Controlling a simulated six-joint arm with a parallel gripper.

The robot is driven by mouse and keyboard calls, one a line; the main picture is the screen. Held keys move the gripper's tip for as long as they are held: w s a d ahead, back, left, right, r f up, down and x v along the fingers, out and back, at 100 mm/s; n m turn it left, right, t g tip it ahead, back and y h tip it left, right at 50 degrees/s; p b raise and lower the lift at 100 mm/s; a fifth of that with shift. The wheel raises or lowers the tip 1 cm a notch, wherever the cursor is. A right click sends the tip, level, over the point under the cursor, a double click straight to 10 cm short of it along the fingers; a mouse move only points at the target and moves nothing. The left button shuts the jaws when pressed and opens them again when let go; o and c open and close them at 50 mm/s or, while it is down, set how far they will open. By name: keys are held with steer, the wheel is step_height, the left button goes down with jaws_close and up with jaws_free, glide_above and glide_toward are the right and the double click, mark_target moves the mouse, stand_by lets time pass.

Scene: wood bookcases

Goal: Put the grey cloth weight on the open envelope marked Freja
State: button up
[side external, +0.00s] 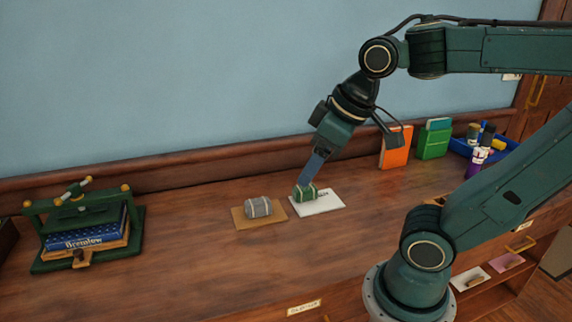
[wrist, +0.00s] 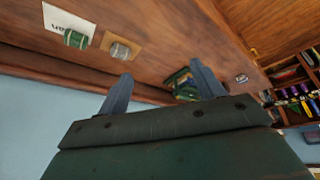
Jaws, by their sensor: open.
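The grey cloth weight (side external: 258,207) with pale bands lies on a brown envelope (side external: 243,221) on the bench. It also shows in the wrist view (wrist: 120,50). To its right, a green weight (side external: 305,195) lies on a white envelope (side external: 328,205). The white envelope's lettering in the wrist view (wrist: 60,18) is upside down and seems to end in "an". I cannot read Freja on anything. My gripper (side external: 303,186) is open, its fingers overlapping the green weight in the side view. In the wrist view (wrist: 161,72) nothing is between the fingers nearby.
A green press (side external: 85,235) holding books stands at the left. Orange (side external: 395,147) and green (side external: 434,140) books and a blue tray (side external: 462,148) of bottles stand at the right. Shelves with envelopes (side external: 470,279) sit below the front edge.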

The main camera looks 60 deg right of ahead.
steer(key=shift+s+a+f+m, duration=0.2)
steer(key=shift+s+f, duration=0.05)
steer(key=shift+s, duration=0.5)
steer(key=shift+s+a+f+m, duration=0.2)
steer(key=shift+s, duration=0.55)
